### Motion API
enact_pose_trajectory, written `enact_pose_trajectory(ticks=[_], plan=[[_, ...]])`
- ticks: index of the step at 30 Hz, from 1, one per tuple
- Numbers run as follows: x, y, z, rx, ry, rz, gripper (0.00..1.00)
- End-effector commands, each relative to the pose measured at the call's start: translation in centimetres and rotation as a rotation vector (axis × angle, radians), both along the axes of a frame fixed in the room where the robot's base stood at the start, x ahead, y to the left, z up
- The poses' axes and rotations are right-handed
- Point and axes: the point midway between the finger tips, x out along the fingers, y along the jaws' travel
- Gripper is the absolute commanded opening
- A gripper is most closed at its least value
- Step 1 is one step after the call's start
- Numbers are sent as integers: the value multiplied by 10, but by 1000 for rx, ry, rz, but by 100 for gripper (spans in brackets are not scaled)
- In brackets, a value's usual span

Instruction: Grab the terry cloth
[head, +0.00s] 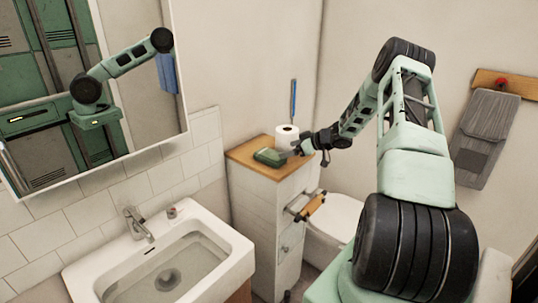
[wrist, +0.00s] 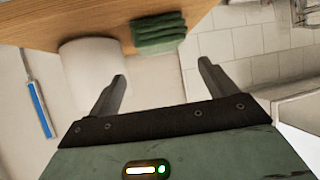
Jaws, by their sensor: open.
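A green folded cloth (head: 268,157), which looks like the terry cloth, lies on the wooden top of a narrow white cabinet (head: 262,205). My gripper (head: 299,149) is at the cabinet's right side, close to the cloth and beside a toilet paper roll (head: 287,137). In the wrist view the cloth (wrist: 158,33) lies beyond the open fingers (wrist: 163,70), roughly in line with the gap between them. The fingers are apart and nothing is between them. I cannot tell the exact distance from the fingertips to the cloth.
The white roll (wrist: 88,72) stands next to the cloth, with a blue-handled object (head: 293,98) behind it. A sink (head: 160,262) with a faucet is at left, below a mirror (head: 95,90). A toilet (head: 335,220) is right of the cabinet.

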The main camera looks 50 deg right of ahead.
Motion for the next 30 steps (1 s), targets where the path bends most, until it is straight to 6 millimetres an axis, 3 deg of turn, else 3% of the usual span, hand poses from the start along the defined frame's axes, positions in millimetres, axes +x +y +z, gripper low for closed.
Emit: enact_pose_trajectory(ticks=[4, 14, 22, 30], plan=[[22, 7, -9, 1, -2, 1, 84], [40, 11, -20, 0, 0, 1, 84], [69, 19, -34, 1, -1, 1, 84], [77, 21, -42, -2, 1, 0, 84]])
